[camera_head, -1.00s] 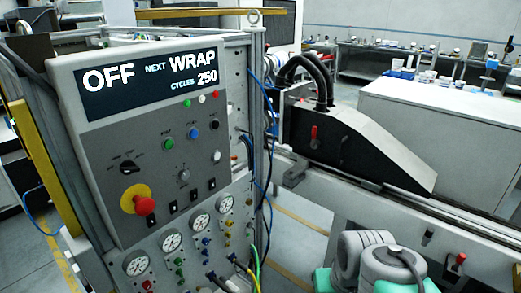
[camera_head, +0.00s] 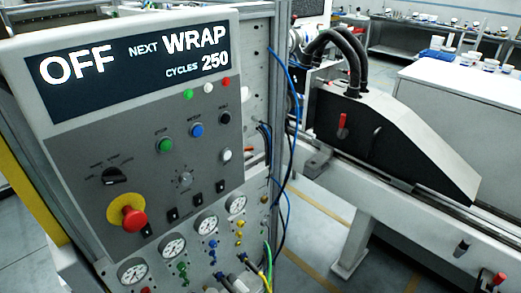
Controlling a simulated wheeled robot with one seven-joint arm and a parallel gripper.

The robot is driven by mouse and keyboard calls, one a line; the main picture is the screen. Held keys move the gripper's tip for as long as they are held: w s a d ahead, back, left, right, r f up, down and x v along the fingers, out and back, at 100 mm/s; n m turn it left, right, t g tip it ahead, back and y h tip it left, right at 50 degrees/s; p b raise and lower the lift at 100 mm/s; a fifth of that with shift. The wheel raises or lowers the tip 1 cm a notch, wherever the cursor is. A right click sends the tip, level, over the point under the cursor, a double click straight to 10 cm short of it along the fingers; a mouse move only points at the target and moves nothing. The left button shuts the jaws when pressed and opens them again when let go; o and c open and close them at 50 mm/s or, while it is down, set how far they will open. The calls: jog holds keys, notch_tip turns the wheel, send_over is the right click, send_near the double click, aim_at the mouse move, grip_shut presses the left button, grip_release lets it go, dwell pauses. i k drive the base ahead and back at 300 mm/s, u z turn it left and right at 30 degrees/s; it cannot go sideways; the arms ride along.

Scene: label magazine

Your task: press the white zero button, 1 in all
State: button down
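The grey control panel (camera_head: 80,150) fills the left half of the view. A round white button (camera_head: 225,155) sits on its right side, below a black button (camera_head: 224,117) and to the right of a small grey knob (camera_head: 184,180). Its label is too small to read, so I cannot confirm a zero mark. The white button looks unobstructed. The display (camera_head: 140,62) reads OFF, NEXT WRAP, CYCLES 250. My gripper is not in view.
Nearby are a green button (camera_head: 166,145), a blue button (camera_head: 197,131), a black selector (camera_head: 114,176) and a red emergency stop (camera_head: 133,219). Gauges (camera_head: 206,223) and hoses lie below. A black-sided machine (camera_head: 385,140) stands on a rail to the right.

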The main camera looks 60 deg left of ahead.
aim_at(227, 154)
jog(key=k, duration=1.7)
jog(key=u, duration=2)
jog(key=i, duration=0.5)
jog(key=u, duration=0.05)
